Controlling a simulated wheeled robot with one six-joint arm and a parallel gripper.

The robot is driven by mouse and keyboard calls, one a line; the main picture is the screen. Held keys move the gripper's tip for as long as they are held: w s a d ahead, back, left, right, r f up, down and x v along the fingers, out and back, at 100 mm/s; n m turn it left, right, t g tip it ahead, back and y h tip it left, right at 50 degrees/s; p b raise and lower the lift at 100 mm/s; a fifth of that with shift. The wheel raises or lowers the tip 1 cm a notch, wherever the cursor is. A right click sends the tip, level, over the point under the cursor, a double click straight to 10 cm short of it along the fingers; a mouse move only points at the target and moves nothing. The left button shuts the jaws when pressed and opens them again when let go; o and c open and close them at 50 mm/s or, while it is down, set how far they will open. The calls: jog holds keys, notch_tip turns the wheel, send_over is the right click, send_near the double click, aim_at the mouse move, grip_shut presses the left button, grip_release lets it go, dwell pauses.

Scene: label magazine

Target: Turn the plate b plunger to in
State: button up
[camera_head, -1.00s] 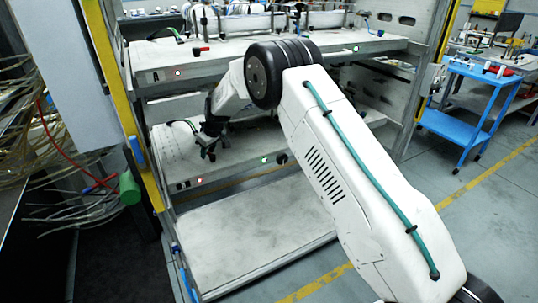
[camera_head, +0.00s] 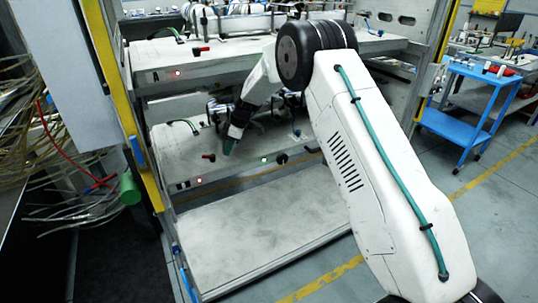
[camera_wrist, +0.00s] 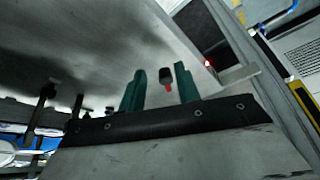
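The lower plate (camera_head: 200,140) in the rack carries a small plunger (camera_head: 208,157) with a red and black handle near its front edge. I take this to be plate b; its letter is not readable. My gripper (camera_head: 228,147) is just right of the plunger in the head view, apart from it, pointing down. In the wrist view its two teal fingers (camera_wrist: 160,72) are spread, with nothing held between them. The plunger (camera_wrist: 166,77) shows in the gap beyond the fingertips, its black top and red part both visible.
The upper plate (camera_head: 160,60), marked A, overhangs the lower one and has a similar red handle (camera_head: 200,49). A yellow post (camera_head: 122,90) stands left.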

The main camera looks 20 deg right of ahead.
jog(key=d, duration=0.1)
jog(key=s+d, duration=0.1)
jog(key=d, duration=0.1)
jog(key=shift+s+d, duration=0.2)
jog(key=shift+d, duration=0.1)
jog(key=shift+s+d+m, duration=0.2)
jog(key=shift+m, duration=0.3)
jog(key=s+f+m+g, duration=0.1)
jog(key=s+m+g, duration=0.1)
jog(key=s+m, duration=0.35)
jog(key=s+d+r+m+g+h, duration=0.1)
jog(key=s+d+r+m, duration=0.2)
jog(key=s+r, duration=0.8)
jog(key=s, duration=0.5)
jog(key=shift+s+r+g+h, duration=0.2)
jog(key=shift+s+g+h, duration=0.1)
jog(key=shift+s+h, duration=0.1)
jog(key=shift+d, duration=0.1)
